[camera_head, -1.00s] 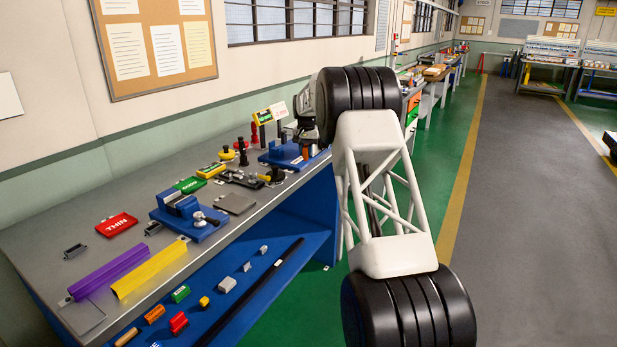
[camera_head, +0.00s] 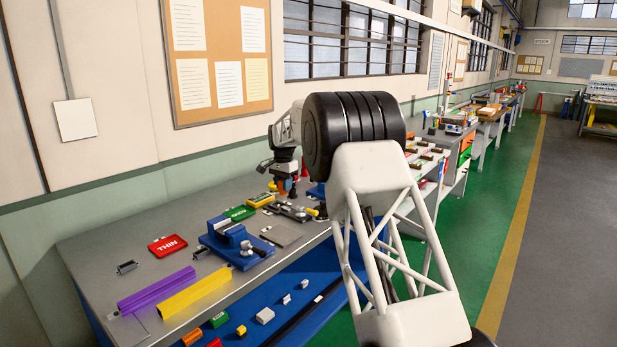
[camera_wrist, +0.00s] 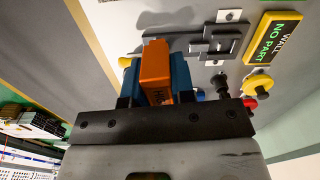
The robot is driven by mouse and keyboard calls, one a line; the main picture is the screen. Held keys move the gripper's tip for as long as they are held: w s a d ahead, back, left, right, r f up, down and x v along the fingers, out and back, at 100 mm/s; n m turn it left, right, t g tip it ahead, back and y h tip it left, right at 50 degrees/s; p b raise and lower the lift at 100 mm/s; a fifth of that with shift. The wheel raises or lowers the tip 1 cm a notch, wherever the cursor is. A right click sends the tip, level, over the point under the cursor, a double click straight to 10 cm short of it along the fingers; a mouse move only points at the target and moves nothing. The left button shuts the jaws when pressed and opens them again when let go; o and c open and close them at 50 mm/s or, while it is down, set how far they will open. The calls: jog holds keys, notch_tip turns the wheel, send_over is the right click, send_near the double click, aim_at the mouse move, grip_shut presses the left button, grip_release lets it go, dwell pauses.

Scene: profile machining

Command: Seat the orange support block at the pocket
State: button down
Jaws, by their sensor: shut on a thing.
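The orange support block (camera_wrist: 155,68) is held between the blue fingers of my gripper (camera_wrist: 155,85) in the wrist view. In the head view my gripper (camera_head: 287,186) is above the far part of the bench, with a bit of orange showing at its tip. A dark fixture plate with a stepped slot (camera_wrist: 217,42), which may hold the pocket, lies beyond the block and to its right in the wrist view. The block appears apart from it. The same fixture (camera_head: 292,211) shows in the head view below my gripper. The block's lower end is hidden.
A yellow-framed "NO PART" sign (camera_wrist: 274,40) lies beside the fixture. A black knob (camera_wrist: 220,85) and a yellow knob (camera_wrist: 258,84) stand close on the right. A blue vise (camera_head: 235,243), a red "THIN" tag (camera_head: 167,245) and purple and yellow profiles occupy the near bench.

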jog(key=s+a+f, duration=0.2)
jog(key=s+a, duration=0.2)
jog(key=a, duration=0.4)
jog(key=s+a+f, duration=0.2)
jog(key=s+a, duration=0.2)
jog(key=a, duration=0.4)
jog(key=m, duration=0.1)
send_near(202, 253)
jog(key=shift+w+a+f, duration=0.1)
jog(key=shift+w+a, duration=0.15)
jog(key=shift+w, duration=0.25)
jog(key=shift+f, duration=0.15)
jog(key=shift+f, duration=2.3)
jog(key=shift+f, duration=1.15)
jog(key=c, duration=0.9)
grip_release()
jog(key=shift+r, duration=0.15)
